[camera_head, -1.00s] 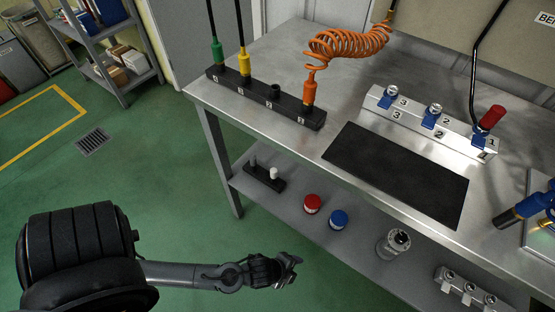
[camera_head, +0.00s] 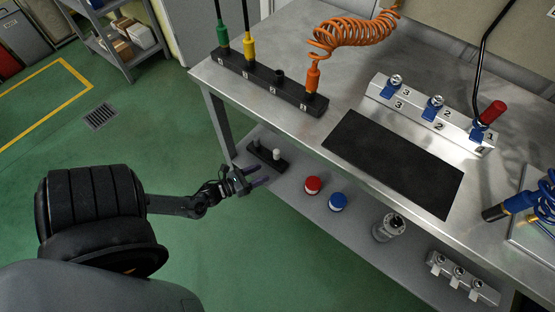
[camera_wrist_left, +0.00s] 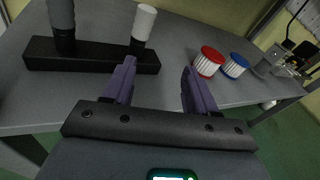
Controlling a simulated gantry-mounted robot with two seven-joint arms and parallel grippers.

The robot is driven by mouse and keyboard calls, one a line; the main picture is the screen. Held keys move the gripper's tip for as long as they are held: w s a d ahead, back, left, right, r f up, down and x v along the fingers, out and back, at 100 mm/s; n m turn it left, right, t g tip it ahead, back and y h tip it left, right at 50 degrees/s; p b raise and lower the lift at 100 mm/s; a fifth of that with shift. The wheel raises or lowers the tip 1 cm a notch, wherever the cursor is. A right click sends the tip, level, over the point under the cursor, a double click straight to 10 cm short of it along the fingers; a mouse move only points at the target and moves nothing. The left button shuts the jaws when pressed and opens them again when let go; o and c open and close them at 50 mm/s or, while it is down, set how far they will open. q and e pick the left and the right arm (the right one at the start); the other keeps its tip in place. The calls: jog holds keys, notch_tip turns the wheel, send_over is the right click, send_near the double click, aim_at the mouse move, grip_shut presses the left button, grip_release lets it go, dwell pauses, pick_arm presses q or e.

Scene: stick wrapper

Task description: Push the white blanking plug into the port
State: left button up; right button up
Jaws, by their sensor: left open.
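The white plug (camera_head: 276,154) stands upright in a black holder (camera_head: 266,157) on the lower shelf, beside a dark grey plug (camera_head: 256,145). Both plugs also show in the left wrist view, the white one (camera_wrist_left: 144,22) to the right of the grey one (camera_wrist_left: 62,20). My left gripper (camera_head: 262,174) is open and empty in front of the holder, its purple fingers pointing toward it. In the wrist view the white plug is beyond the left finger, apart from it. A black strip (camera_head: 300,101) on the bench carries green, yellow and orange connectors and a black-topped position; I cannot tell which port is meant.
Red (camera_head: 313,185) and blue (camera_head: 338,201) caps and a metal fitting (camera_head: 389,227) stand right of the holder on the shelf (camera_head: 290,190). The bench top (camera_head: 345,85) overhangs it. A numbered silver block (camera_head: 415,114) stands behind a black mat (camera_head: 395,162). Floor left is open.

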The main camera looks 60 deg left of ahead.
aim_at(274, 155)
pick_arm(q)
jog(key=a+m, duration=0.1)
jog(key=a+r+t+b, duration=0.1)
jog(key=a, duration=0.1)
jog(key=shift+s+m, duration=0.2)
jog(key=shift+m, duration=0.2)
jog(key=w, duration=0.2)
jog(key=w+b, duration=0.1)
jog(key=w, duration=0.1)
jog(key=shift+a+r+b, duration=0.15)
jog(key=shift+b, duration=0.15)
jog(key=shift+w+r, duration=0.1)
jog(key=shift+w, duration=0.5)
jog(key=shift+w+a+b, duration=0.1)
jog(key=shift+w+b, duration=0.35)
jog(key=shift+b, duration=0.15)
jog(key=w+b, duration=0.2)
jog(key=w, duration=0.1)
jog(key=shift+w, duration=0.15)
jog(key=shift+w+r, duration=0.15)
jog(key=shift+w, duration=0.4)
pick_arm(e)
notch_tip(274, 155, down, 7)
jog(key=shift+w, duration=0.15)
pick_arm(q)
jog(key=shift+s, duration=0.1)
jog(key=shift+c, duration=0.3)
pick_arm(e)
jog(key=shift+r, duration=0.1)
